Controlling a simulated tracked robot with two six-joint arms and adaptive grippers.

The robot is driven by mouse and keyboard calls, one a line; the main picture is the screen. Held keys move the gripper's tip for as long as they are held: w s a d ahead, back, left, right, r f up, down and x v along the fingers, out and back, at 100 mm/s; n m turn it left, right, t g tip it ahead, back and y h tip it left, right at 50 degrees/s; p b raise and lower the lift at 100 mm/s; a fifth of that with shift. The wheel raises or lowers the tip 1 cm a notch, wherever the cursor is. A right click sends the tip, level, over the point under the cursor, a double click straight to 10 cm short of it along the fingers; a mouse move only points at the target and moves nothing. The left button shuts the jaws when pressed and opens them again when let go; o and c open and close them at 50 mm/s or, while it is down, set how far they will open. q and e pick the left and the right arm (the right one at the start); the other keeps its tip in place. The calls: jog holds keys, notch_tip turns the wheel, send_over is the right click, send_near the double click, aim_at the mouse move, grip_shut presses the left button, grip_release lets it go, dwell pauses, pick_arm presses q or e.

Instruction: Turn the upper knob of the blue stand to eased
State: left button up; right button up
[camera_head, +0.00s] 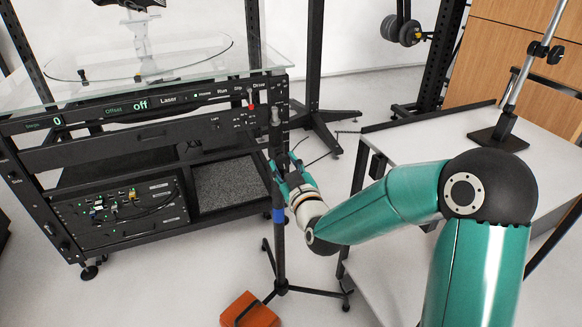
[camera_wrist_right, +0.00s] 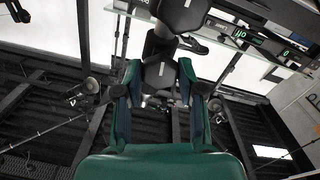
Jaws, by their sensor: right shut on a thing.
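The blue stand is a slim dark pole with a blue band (camera_head: 278,215) and a tripod foot, standing upright in front of the rack's right end in the head view. My right gripper (camera_head: 284,168) is at the pole, above the blue band. It is shut on the upper knob, which its fingers mostly hide in the head view. In the right wrist view, a dark piece with a pale stripe (camera_wrist_right: 160,75) shows between and beyond the fingers (camera_wrist_right: 160,100). I cannot read the knob's setting. My left gripper is not in view.
A rack (camera_head: 150,135) with a glass top, a lit control panel and cables stands at the left. A white table (camera_head: 425,140) with a metal rod stand (camera_head: 498,138) is at the right. An orange box (camera_head: 249,311) lies on the floor near the tripod foot.

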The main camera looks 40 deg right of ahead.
jog(key=n+b, duration=0.2)
jog(key=n, duration=0.1)
jog(key=shift+a+f, duration=0.1)
jog(key=shift+a, duration=0.05)
jog(key=n+b, duration=0.1)
jog(key=n, duration=0.3)
jog(key=shift+b, duration=0.35)
jog(key=n, duration=0.4)
jog(key=shift+a+n+b, duration=0.15)
jog(key=shift+n+b, duration=0.15)
jog(key=shift+b, duration=0.05)
jog(key=n, duration=0.5)
jog(key=shift+f, duration=0.2)
jog(key=o, duration=1.1)
jog(key=shift+o, duration=0.2)
jog(key=shift+r, duration=0.1)
